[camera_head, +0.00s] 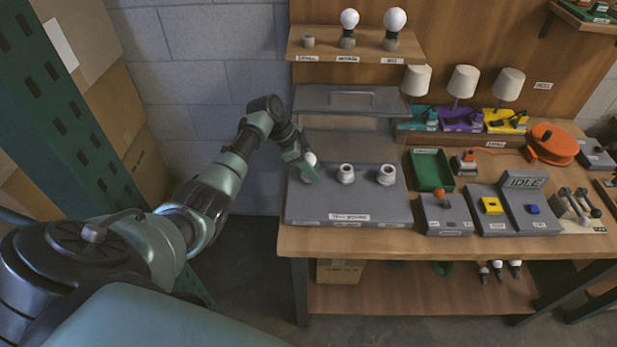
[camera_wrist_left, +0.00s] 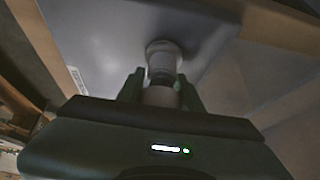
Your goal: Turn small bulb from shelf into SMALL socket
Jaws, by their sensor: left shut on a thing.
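My left gripper (camera_head: 306,166) is shut on the small bulb (camera_head: 310,158), whose white top shows at the fingers. They are over the left end of the grey socket panel (camera_head: 330,205), where the SMALL socket is mostly hidden by the gripper in the head view. In the left wrist view the bulb (camera_wrist_left: 160,97) sits between the fingers, in line with the white socket (camera_wrist_left: 163,58) just beyond it. I cannot tell whether the bulb's base is inside the socket. The small holder (camera_head: 308,42) on the shelf is empty. My right gripper is not in view.
Two other white sockets (camera_head: 346,173) (camera_head: 387,175) stand to the right on the panel. The wooden shelf (camera_head: 330,57) above bears a medium bulb (camera_head: 349,19) and a large bulb (camera_head: 395,20). A green tray (camera_head: 431,170) is at right.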

